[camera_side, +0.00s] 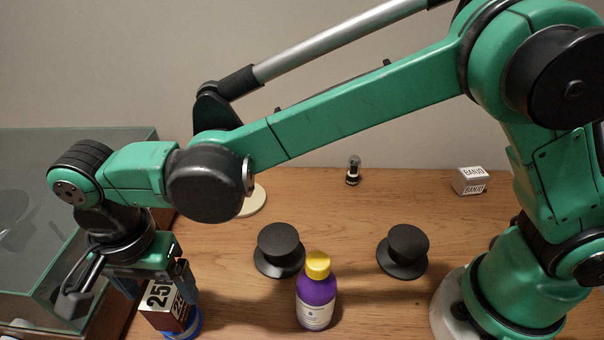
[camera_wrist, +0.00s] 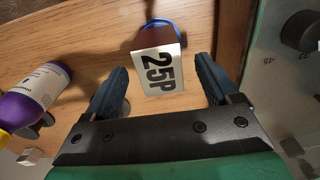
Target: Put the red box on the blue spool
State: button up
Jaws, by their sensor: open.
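The red box (camera_side: 164,307) has a white face printed "25P" and dark red sides. It is at the lower left in the side view and between my fingers in the wrist view (camera_wrist: 160,68). The blue spool (camera_side: 195,326) shows below the box, mostly hidden by it; its blue rim also shows in the wrist view (camera_wrist: 160,22). The box appears to rest on the spool, though the contact is hidden. My gripper (camera_wrist: 162,66) is open, with a finger on each side of the box and a visible gap at both sides.
A purple bottle with a yellow cap (camera_side: 317,292) stands right of the box. Two black spools (camera_side: 279,248) (camera_side: 403,250) stand behind it. A glass-walled case (camera_side: 60,220) is close on the left. A small BANJO box (camera_side: 468,181) sits at the back right.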

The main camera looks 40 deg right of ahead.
aim_at(164, 287)
notch_tip(164, 287, up, 9)
jog(key=shift+f, duration=0.15)
jog(key=w+d+r+n+t+y, duration=0.1)
jog(key=w+d+r+n+t, duration=0.15)
jog(key=d, duration=1.15)
jog(key=s+d+f+n+t, duration=0.2)
jog(key=d+n, duration=0.1)
jog(key=d, duration=0.4)
jog(key=s+d+f+n+t+h, duration=0.1)
jog(key=s+d+f+n+t, duration=0.1)
jog(key=d, duration=0.6)
jog(key=shift+s+f+n+t, duration=0.35)
jog(key=shift+s+f+n, duration=0.1)
jog(key=shift+s+n, duration=0.35)
